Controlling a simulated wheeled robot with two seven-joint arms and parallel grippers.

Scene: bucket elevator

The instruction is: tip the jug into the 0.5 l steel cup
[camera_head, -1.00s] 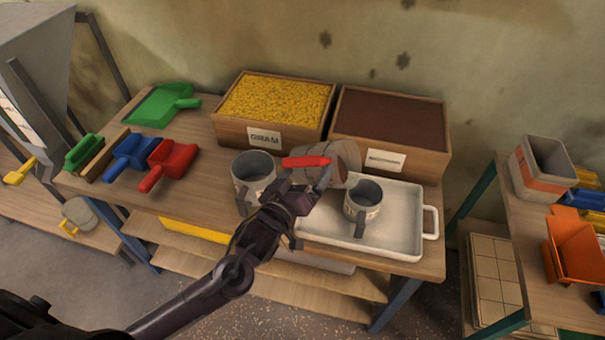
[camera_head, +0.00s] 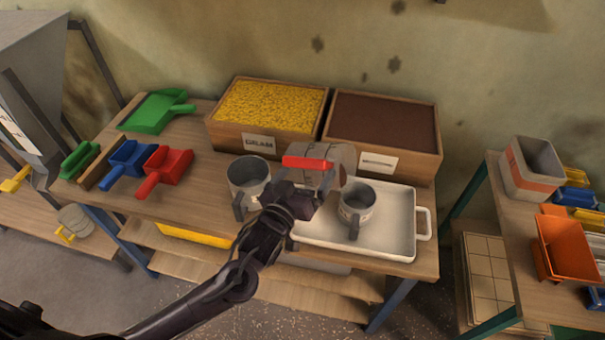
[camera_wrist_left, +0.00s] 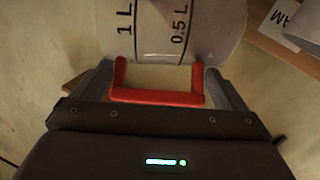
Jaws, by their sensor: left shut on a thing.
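The jug (camera_head: 340,158) is clear grey with a red handle (camera_head: 308,163). It lies tipped on its side in the air, mouth to the right, above and just behind the smaller steel cup (camera_head: 357,207). That cup stands upright on the white tray (camera_head: 400,240). My left gripper (camera_head: 302,192) is shut on the red handle. In the left wrist view the jug (camera_wrist_left: 190,25) shows its 1 L and 0.5 L marks, and the handle (camera_wrist_left: 155,98) sits between the fingers. I cannot make out any contents or stream. My right gripper is not in view.
A larger steel cup (camera_head: 248,176) stands left of my gripper. Behind are a box of yellow grain (camera_head: 265,143) and a box of brown material (camera_head: 375,160). Red (camera_head: 165,168), blue (camera_head: 128,160) and green (camera_head: 158,110) scoops lie left.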

